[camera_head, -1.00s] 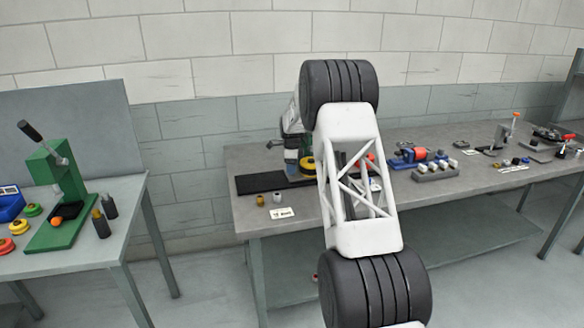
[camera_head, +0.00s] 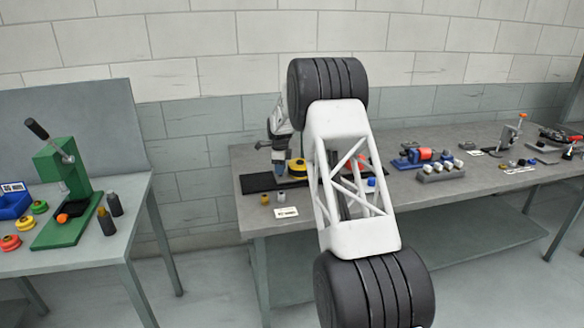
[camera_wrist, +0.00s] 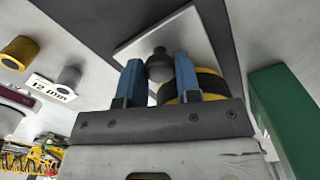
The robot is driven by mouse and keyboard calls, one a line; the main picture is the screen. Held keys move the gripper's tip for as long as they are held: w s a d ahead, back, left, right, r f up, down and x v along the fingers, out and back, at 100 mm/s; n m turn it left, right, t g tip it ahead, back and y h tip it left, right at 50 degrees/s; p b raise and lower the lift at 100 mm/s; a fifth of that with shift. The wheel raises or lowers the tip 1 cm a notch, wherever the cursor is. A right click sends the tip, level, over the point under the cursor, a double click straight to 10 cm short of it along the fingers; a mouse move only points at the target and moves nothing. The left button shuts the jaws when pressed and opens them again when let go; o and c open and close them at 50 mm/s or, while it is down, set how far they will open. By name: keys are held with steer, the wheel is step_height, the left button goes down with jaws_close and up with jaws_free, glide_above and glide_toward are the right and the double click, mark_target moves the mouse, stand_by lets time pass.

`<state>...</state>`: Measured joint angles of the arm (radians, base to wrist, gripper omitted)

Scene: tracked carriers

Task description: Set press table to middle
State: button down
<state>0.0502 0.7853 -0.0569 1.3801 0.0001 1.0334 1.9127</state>
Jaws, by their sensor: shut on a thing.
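My gripper (camera_wrist: 158,72) has its blue fingers shut on a dark round knob (camera_wrist: 159,64). Behind the knob is a yellow and black round part (camera_wrist: 205,86), by a pale square plate (camera_wrist: 165,38). In the head view my gripper (camera_head: 279,172) is low over the black strip (camera_head: 257,183) at the left end of the right-hand bench, with the yellow part (camera_head: 297,168) just right of it. My arm hides what stands behind it there. I cannot tell for certain which piece is the press table.
A green block (camera_wrist: 285,115) is close right. A green press (camera_head: 62,190) stands on the left table.

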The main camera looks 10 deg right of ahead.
steer(key=a, duration=0.5)
steer(key=shift+a, duration=0.4)
steer(key=c, duration=0.8)
jaws_free()
steer(key=shift+r, duration=0.1)
step_height(320, 180, up, 8)
steer(key=shift+f, duration=0.2)
